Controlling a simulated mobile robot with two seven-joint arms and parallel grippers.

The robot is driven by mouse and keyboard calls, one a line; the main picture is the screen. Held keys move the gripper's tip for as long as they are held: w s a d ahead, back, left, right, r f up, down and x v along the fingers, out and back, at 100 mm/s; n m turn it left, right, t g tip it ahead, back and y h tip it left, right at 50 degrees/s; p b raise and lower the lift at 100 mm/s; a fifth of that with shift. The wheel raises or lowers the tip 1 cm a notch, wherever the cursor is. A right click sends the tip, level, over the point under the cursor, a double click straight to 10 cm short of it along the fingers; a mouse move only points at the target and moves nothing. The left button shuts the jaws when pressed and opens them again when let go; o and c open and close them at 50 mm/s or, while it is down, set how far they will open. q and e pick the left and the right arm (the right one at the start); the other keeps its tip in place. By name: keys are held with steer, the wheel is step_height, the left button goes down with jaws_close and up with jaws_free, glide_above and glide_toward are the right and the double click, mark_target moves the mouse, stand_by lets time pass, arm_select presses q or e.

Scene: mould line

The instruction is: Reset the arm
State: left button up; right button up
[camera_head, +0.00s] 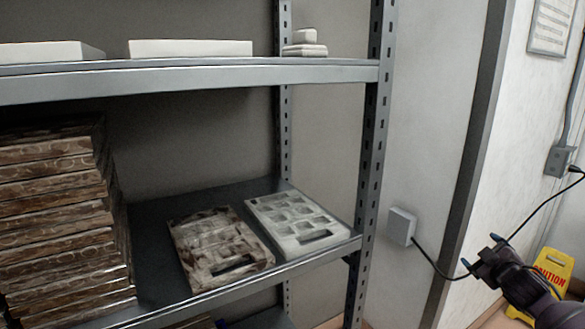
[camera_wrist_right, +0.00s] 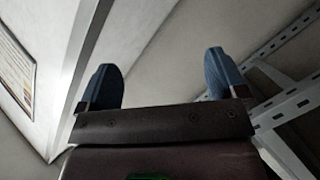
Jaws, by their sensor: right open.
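My right gripper (camera_head: 481,254) is in the lower right of the head view, in front of the wall and to the right of the shelf rack. It is open and empty. Its two blue fingertips stand wide apart in the right wrist view (camera_wrist_right: 165,80), with nothing between them. My left gripper is not in view.
A metal shelf rack (camera_head: 372,130) fills the left and middle. Its lower shelf holds a brown-stained mould (camera_head: 215,245), a white mould (camera_head: 297,222) and a tall stack of brown moulds (camera_head: 60,225). White blocks (camera_head: 190,48) lie above. A yellow caution sign (camera_head: 550,272) stands behind my right arm.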

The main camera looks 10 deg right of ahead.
steer(key=s+a+f+m+g+y, duration=0.1)
steer(key=s+a+f, duration=0.7)
steer(key=f, duration=0.2)
steer(key=s+a+f+m+g+y, duration=0.1)
steer(key=s+a+f+g+y, duration=0.1)
steer(key=s+a+f, duration=0.7)
arm_select(q)
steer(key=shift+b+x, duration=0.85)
steer(key=shift+b, duration=0.65)
arm_select(e)
steer(key=s+a+f+m+g, duration=0.1)
steer(key=s+a+f+m, duration=0.2)
steer(key=s+a+f, duration=0.4)
steer(key=shift+s+a+f+m+y, duration=0.15)
steer(key=shift+s+a+m+y, duration=0.25)
steer(key=shift+s+a, duration=2.4)
